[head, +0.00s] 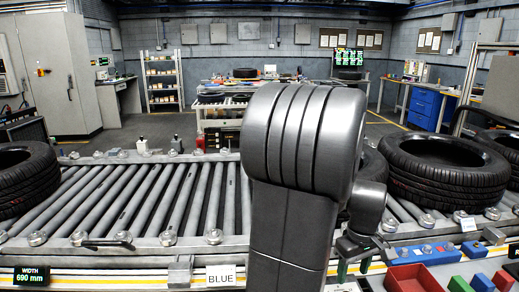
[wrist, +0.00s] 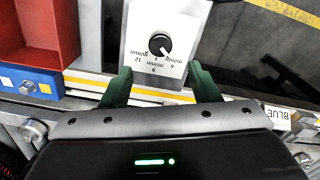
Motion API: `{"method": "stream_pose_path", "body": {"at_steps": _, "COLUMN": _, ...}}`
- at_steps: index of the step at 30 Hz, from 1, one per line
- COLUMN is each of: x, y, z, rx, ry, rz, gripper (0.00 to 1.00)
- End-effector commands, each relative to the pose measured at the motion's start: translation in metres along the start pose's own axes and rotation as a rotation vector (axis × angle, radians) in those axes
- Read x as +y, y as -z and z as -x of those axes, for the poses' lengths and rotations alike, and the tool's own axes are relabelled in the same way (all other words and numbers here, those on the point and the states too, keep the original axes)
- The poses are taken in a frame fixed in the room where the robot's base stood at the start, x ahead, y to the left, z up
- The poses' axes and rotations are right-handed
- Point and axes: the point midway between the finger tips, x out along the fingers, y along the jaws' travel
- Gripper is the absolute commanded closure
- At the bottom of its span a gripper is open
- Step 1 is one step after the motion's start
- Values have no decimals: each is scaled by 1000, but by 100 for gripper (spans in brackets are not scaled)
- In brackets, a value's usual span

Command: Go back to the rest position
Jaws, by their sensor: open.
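My gripper (wrist: 160,74) is open in the wrist view, its two dark green fingers apart with nothing held between them. A white panel with a black dial knob (wrist: 161,45) lies just beyond the fingertips, and the knob is not touched. In the head view my arm rises in the middle and bends down to the right, with the gripper (head: 353,268) low over the conveyor's front edge, partly hidden by the arm. The roller conveyor (head: 150,195) runs across the head view.
Black tyres lie on the conveyor at the left (head: 24,178) and right (head: 445,168). A red bin (head: 412,278) and a blue switch box (head: 428,253) sit at the front right, close to my gripper. A BLUE label (head: 221,275) is on the front edge. The rollers left of my arm are clear.

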Motion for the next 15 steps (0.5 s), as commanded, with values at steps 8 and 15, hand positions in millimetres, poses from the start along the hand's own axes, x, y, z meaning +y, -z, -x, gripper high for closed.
{"method": "stream_pose_path", "body": {"at_steps": 8, "x": 0, "y": 0, "z": 55, "rx": 1, "ry": -2, "rz": 1, "gripper": 44}}
{"method": "stream_pose_path", "body": {"at_steps": 15, "x": -1, "y": -1, "z": -3, "rx": -5, "ry": 6, "rz": 0, "gripper": 44}}
